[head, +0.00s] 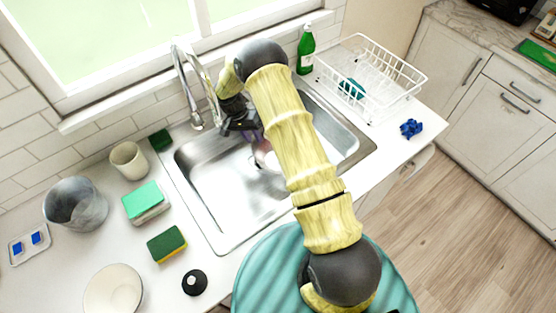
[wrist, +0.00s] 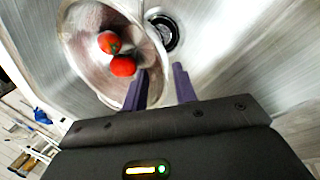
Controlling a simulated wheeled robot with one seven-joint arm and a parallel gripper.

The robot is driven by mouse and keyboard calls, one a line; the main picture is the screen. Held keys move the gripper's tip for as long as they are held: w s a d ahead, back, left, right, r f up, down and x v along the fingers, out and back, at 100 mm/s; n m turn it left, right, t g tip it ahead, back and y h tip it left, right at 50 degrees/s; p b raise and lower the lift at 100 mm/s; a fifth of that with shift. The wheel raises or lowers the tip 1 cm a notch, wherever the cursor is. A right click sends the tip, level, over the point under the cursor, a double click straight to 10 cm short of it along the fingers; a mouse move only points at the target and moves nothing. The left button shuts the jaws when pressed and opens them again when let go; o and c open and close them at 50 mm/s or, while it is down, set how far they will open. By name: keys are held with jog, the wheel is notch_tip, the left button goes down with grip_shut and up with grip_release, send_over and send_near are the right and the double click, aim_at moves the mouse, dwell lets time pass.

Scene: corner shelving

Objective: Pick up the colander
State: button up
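The colander (wrist: 88,62) is a shiny metal bowl in the sink, with two red tomatoes (wrist: 122,65) inside it, seen in the wrist view. In the head view my arm hides most of it, and only a sliver (head: 262,158) shows beside the arm. In the head view my gripper (head: 250,134) is low over the sink (head: 215,205).
The faucet (head: 188,95) stands behind the sink, close to my gripper. A green bottle (head: 305,50) and a white dish rack (head: 395,75) are to the right. A cup (head: 129,160), sponges (head: 167,244) and a grey pot (head: 75,204) are on the left counter. The drain (wrist: 166,34) is clear.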

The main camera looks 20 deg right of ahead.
aim_at(264, 155)
jog(key=shift+d+f, duration=0.15)
jog(key=shift+f, duration=0.4)
jog(key=shift+s, duration=0.1)
jog(key=b+x, duration=0.2)
jog(key=x, duration=0.4)
jog(key=shift+r, duration=0.1)
grip_shut()
